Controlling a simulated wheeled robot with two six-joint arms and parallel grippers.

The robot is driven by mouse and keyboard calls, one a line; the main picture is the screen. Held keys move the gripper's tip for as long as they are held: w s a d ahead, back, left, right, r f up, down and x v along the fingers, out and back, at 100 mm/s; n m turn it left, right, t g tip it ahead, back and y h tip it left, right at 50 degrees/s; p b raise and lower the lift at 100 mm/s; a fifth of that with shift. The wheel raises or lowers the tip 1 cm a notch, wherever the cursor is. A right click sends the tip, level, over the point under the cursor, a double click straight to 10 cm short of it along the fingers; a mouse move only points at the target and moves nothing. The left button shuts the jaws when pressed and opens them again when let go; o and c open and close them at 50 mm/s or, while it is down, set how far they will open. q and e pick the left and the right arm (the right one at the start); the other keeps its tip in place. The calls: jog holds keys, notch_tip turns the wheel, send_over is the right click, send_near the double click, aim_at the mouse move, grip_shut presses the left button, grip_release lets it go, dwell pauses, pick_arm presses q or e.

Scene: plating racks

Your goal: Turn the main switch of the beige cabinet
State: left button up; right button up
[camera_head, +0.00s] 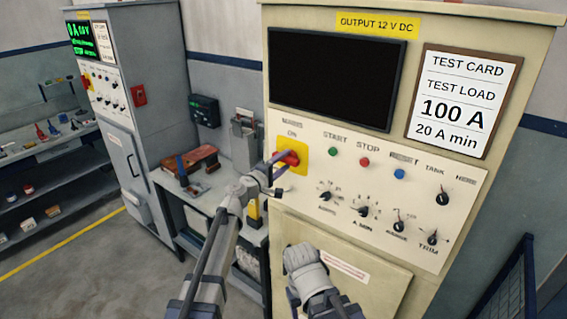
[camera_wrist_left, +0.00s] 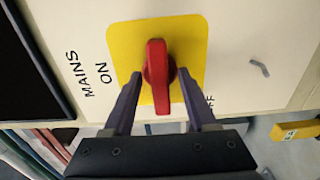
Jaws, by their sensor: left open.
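The beige cabinet (camera_head: 520,60) stands at the right in the head view. Its main switch is a red handle (camera_head: 290,158) on a yellow plate (camera_head: 303,148), under the words MAINS and ON. My left gripper (camera_head: 275,172) is open at the switch. In the left wrist view its fingers (camera_wrist_left: 160,92) straddle the handle's lower end with gaps on both sides.
START (camera_head: 333,152), STOP (camera_head: 365,162) and a blue button (camera_head: 399,174) sit right of the switch, with several black knobs below. A grey cabinet (camera_head: 150,80) and a workbench (camera_head: 215,190) stand left. Part of my other arm shows low in front of the beige door.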

pick_arm(q)
grip_shut()
dwell(0.4)
